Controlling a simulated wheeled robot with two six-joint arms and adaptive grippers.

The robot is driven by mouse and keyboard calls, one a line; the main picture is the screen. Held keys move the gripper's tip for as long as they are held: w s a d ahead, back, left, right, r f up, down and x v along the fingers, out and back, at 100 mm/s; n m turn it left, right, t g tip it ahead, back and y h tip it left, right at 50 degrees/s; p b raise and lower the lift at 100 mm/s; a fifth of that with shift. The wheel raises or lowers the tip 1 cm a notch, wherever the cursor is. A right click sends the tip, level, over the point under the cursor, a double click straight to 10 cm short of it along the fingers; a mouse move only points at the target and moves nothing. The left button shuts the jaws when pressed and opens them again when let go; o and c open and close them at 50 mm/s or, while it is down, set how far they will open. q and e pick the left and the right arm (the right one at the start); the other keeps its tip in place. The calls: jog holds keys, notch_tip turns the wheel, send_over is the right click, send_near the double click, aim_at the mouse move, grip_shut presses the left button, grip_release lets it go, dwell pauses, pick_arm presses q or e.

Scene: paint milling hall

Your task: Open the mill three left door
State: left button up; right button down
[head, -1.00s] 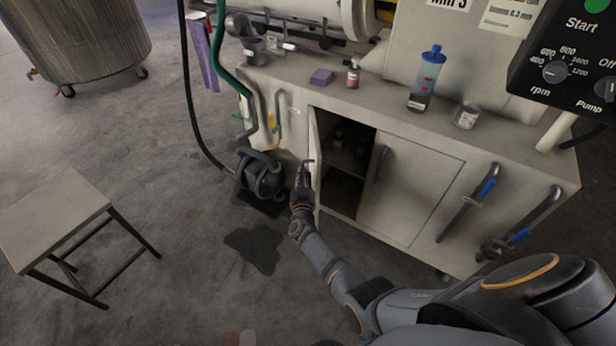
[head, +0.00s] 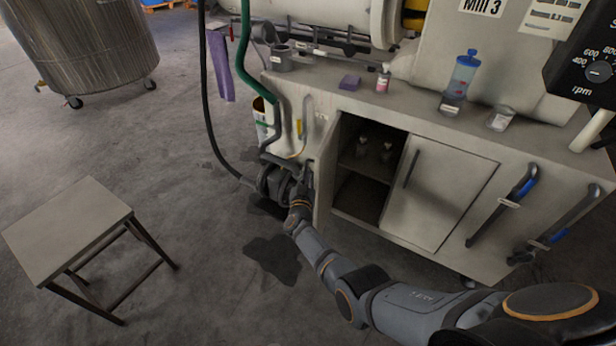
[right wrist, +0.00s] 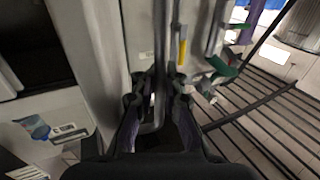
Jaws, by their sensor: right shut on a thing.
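The left door (head: 323,190) of mill three's cabinet stands swung outward, seen nearly edge-on, with the dark shelved compartment (head: 362,170) exposed beside it. My right gripper (head: 305,182) is at the outer face of this door. In the right wrist view, my right gripper (right wrist: 157,103) is shut on the door's upright handle (right wrist: 160,75), with the pale door (right wrist: 95,60) to the left of the fingers. The fingers hide part of the handle. My left gripper is not in view.
The right cabinet door (head: 440,190) is closed. A dark pump (head: 275,183) with hoses stands on the floor close by the open door. A stool (head: 80,225) stands at left and a large drum (head: 85,45) behind. Bottles stand on the worktop (head: 420,110).

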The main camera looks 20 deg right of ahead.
jog(key=shift+s+a+f, duration=0.15)
jog(key=shift+a+f, duration=0.15)
jog(key=shift+f, duration=0.1)
jog(key=c, duration=1.7)
grip_release()
jog(key=shift+r, duration=0.2)
jog(key=shift+d+r, duration=0.1)
notch_tip(320, 180, up, 10)
jog(key=shift+f, duration=0.1)
